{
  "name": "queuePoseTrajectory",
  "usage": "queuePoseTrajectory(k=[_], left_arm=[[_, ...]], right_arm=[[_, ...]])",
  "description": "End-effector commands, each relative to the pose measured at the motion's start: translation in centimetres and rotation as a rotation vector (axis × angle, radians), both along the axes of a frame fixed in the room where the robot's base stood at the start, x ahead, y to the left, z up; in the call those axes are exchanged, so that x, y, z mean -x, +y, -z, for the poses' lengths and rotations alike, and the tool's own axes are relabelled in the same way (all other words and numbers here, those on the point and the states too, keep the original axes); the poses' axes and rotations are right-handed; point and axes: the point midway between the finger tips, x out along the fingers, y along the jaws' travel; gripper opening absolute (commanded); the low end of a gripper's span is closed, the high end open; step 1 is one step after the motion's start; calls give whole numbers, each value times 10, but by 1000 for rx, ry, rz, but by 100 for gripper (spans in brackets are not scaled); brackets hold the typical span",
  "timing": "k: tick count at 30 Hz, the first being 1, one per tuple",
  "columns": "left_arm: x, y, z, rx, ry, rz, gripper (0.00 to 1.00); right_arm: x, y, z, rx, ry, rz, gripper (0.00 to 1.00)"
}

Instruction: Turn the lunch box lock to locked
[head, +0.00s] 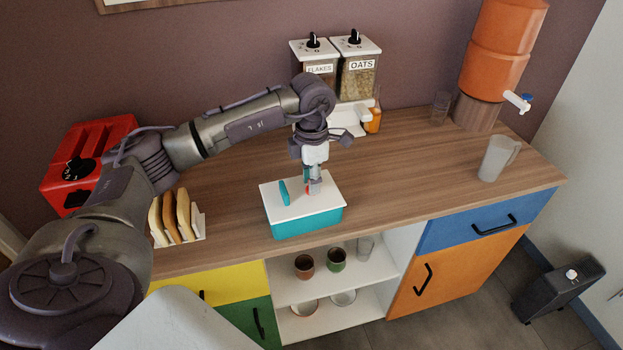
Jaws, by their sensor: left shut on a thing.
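The lunch box (306,223) is a teal box with a white lid (278,209), on the wooden counter near its front edge. A teal handle-like bar (284,192) stands on the left part of the lid. My left gripper (314,188) points down over the right part of the lid and is shut on a small part there, most likely the lock. The fingers hide most of that part; a bit of red and teal shows beside them. The lock's setting cannot be read. My right gripper is not in view.
A toast rack (199,222) with bread slices and a red toaster (88,160) stand to the left. Flakes and oats dispensers (357,75) are behind. A grey mug (494,158) and an orange water dispenser (493,50) are to the right. The counter between box and mug is clear.

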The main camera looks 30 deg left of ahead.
Motion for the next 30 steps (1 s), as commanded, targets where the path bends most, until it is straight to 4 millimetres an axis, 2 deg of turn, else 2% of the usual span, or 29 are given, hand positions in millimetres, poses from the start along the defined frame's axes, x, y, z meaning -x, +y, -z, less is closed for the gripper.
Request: queuePoseTrajectory(k=[3, 4, 8, 16, 20, 23, 30], left_arm=[[0, 0, 0, 1, -1, -1, 0], [0, 0, 0, 1, -1, -1, 35], [0, 0, 0, 1, -1, -1, 56], [0, 0, 0, 1, -1, -1, 56], [-1, 0, -7, 1, -3, -1, 56], [-1, 0, -23, 1, -6, -1, 56], [-2, 0, -74, 1, -7, -2, 56]], right_arm=[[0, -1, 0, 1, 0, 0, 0], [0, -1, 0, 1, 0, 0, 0], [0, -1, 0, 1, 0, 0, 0], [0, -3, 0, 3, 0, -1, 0], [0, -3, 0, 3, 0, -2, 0], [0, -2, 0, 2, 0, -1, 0], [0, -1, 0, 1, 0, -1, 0]])
